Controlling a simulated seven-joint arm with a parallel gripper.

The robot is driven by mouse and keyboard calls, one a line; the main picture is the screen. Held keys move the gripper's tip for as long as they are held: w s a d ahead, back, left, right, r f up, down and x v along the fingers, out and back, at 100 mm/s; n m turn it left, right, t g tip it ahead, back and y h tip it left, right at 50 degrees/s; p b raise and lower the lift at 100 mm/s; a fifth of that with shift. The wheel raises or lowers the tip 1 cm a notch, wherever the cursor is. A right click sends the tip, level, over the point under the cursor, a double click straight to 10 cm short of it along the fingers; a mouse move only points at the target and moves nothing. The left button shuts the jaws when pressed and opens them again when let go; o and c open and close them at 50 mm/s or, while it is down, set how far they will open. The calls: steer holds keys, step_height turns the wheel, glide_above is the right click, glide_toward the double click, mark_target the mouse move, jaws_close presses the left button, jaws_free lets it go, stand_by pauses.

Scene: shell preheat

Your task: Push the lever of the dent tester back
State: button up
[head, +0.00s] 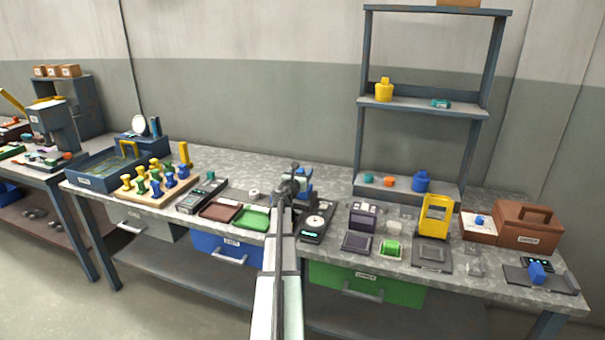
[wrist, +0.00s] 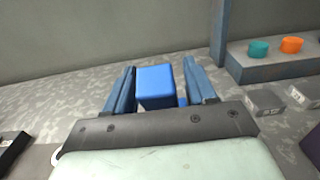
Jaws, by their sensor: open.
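My gripper (head: 292,181) is over the middle of the bench, at the far end of my arm. In the wrist view my gripper (wrist: 160,70) is open, with one blue-grey finger on each side of a bright blue block (wrist: 156,88). Narrow gaps seem to show beside the block, so it is not gripped. In the head view a blue part (head: 305,187) shows just behind and right of my gripper; my arm hides much of it. I cannot tell for certain whether this is the dent tester or its lever.
A dark device with a round dial (head: 315,222) stands right of my arm. A green tray (head: 254,218) and a brown tray (head: 221,210) lie left. A shelf unit (head: 405,188) stands behind to the right; its base (wrist: 268,65) shows in the wrist view. Bench behind my gripper is mostly clear.

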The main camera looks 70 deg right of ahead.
steer(key=shift+d, duration=0.3)
jaws_close()
stand_by(0.4)
